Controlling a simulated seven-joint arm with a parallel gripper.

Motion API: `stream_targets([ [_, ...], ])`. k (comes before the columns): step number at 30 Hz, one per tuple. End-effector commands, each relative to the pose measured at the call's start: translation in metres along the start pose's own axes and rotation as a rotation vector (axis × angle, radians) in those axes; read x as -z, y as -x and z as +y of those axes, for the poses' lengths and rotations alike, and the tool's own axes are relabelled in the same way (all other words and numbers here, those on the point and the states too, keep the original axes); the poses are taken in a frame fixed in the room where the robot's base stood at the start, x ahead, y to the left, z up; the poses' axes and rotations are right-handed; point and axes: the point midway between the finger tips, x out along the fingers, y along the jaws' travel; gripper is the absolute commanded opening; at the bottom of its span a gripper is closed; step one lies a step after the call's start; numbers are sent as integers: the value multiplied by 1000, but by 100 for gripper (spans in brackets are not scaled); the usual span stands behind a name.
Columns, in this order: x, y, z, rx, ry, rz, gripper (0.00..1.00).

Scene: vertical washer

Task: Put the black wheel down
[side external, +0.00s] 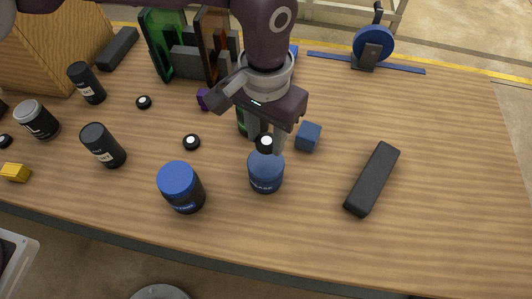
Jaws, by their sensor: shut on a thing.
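My gripper (264,141) points down over the middle of the table and is shut on a small black wheel (265,145) with a pale centre. In the picture the wheel lies right at the top of a blue bottle (266,173). I cannot tell whether it touches the bottle or is behind it. The bottle stands upright. Similar black discs with white centres lie flat on the table, one left of the bottle (191,142) and one farther back (144,102).
A blue-lidded jar (181,187) stands left of the bottle. A small blue cube (308,137) and a long black block (372,180) are to the right. Green (160,45) and orange (213,40) upright panels stand behind my gripper. The wooden table's right side is mostly clear.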

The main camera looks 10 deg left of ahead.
Motion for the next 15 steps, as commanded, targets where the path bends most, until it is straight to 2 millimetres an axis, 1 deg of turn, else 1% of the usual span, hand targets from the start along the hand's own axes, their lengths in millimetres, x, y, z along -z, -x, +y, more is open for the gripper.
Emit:
stream_targets([
  [1, -1, -10, 0, 1, 0, -3, 0],
  [5, 0, -26, 0, 0, 0, -2, 0],
  [10, 0, -55, 0, 1, 1, -2, 0],
  [12, 0, -58, 0, -1, 1, 1, 0],
  [15, 0, -57, 0, -1, 1, 1, 0],
])
